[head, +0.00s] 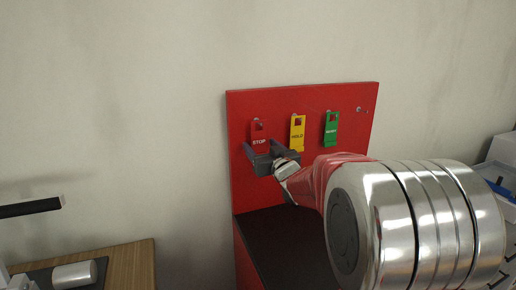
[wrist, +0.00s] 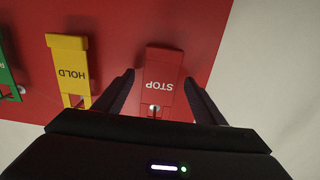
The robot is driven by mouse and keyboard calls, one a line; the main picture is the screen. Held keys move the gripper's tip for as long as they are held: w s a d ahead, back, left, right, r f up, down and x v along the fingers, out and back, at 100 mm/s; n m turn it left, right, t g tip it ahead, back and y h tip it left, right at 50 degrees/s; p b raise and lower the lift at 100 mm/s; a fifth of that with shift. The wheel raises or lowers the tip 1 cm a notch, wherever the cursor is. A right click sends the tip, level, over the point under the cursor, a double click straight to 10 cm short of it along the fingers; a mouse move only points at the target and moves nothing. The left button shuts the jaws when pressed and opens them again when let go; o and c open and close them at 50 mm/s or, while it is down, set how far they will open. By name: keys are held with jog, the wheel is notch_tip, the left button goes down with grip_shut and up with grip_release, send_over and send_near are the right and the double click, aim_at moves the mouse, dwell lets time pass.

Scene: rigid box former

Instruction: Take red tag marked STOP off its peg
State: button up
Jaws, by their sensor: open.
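The red tag marked STOP (head: 259,136) hangs on its peg at the left of a red upright board (head: 350,98). In the wrist view the tag (wrist: 160,78) appears upside down, with the peg (wrist: 154,109) at its lower end. My gripper (head: 262,151) is open at the lower part of the tag. In the wrist view its two fingers (wrist: 160,88) stand on either side of the tag, with a gap visible on each side. I cannot tell how deep the fingers reach.
A yellow HOLD tag (head: 297,134) and a green tag (head: 331,130) hang to the right of the STOP tag. A bare peg (head: 360,109) is at the far right. A dark shelf surface (head: 275,240) lies below the board. A wooden table (head: 135,265) is at lower left.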

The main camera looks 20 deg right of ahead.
jog(key=shift+w, duration=0.1)
dwell(0.5)
jog(key=c, duration=1.1)
jog(key=shift+r, duration=0.1)
jog(key=shift+r, duration=0.8)
jog(key=s, duration=1.8)
jog(key=shift+f, duration=0.1)
